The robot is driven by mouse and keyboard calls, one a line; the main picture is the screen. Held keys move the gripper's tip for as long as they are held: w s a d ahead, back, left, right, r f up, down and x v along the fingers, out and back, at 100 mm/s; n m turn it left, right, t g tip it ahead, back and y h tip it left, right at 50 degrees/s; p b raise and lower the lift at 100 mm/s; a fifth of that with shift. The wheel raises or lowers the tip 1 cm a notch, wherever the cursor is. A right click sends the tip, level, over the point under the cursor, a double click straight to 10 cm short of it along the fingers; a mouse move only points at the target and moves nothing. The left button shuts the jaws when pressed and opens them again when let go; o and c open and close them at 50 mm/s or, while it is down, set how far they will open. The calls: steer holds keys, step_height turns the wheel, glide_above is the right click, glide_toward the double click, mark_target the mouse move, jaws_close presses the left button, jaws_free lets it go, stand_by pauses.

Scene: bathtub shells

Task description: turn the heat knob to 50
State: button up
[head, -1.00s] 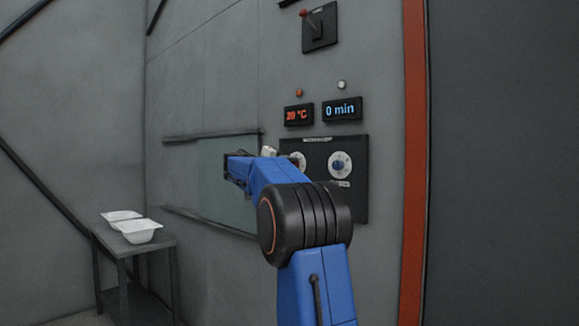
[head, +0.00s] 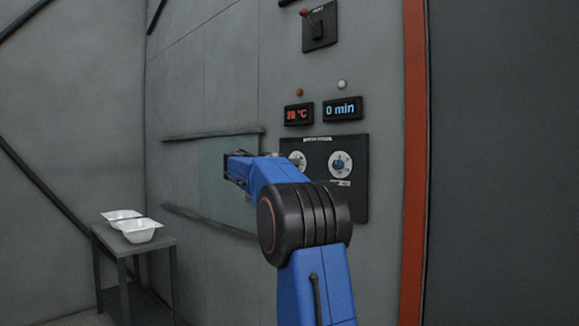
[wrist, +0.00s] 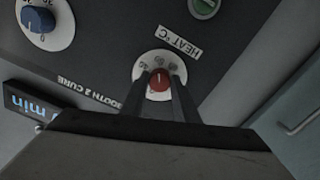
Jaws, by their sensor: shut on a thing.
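The red heat knob (wrist: 159,79) sits on a white round dial (wrist: 146,68) beside a "HEAT °C" label (wrist: 177,42) in the wrist view. My gripper (wrist: 162,92) has its two dark fingers on either side of the knob, shut on it. The dial numbers are partly covered and too small to read surely. In the head view my blue arm hides the knob, and only part of its dial (head: 298,158) shows. The orange temperature display (head: 298,114) reads 20 °C.
A blue knob (head: 340,164) is to the right on the same panel, under a display (head: 342,109) reading 0 min. A lever switch (head: 319,26) is higher up. A green button (wrist: 204,8) is near the heat label. White shells (head: 138,231) rest on a side table (head: 160,247).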

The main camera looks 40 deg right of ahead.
steer(key=shift+f+m, duration=0.15)
steer(key=shift+m, duration=0.15)
steer(key=o, duration=1.1)
steer(key=shift+c, duration=0.2)
steer(key=shift+a, duration=0.1)
steer(key=s+a, duration=0.1)
steer(key=a, duration=1.6)
steer(key=shift+s, duration=0.15)
steer(key=shift+a, duration=0.1)
